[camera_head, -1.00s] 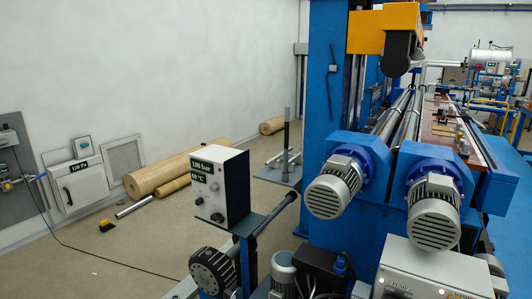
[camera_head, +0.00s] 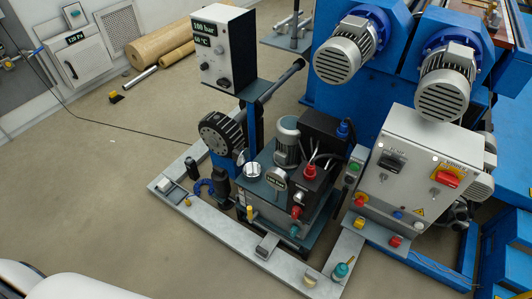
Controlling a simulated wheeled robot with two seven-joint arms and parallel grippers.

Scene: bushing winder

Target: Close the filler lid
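The hydraulic unit's dark tank (camera_head: 270,206) stands on a grey floor frame, right of the middle of the head view. A round silver cap (camera_head: 251,170) sits at the left of the tank top and looks like the filler lid. It is too small to tell whether it is open or shut. A round gauge (camera_head: 276,179) with a small label is just right of it. Neither of my grippers is in view. White rounded parts at the bottom left look like my own body.
A grey motor (camera_head: 287,141), a red-capped fitting (camera_head: 310,172) and hoses crowd the tank top. A control box (camera_head: 224,48) rises behind. A switch cabinet (camera_head: 414,165) stands to the right.

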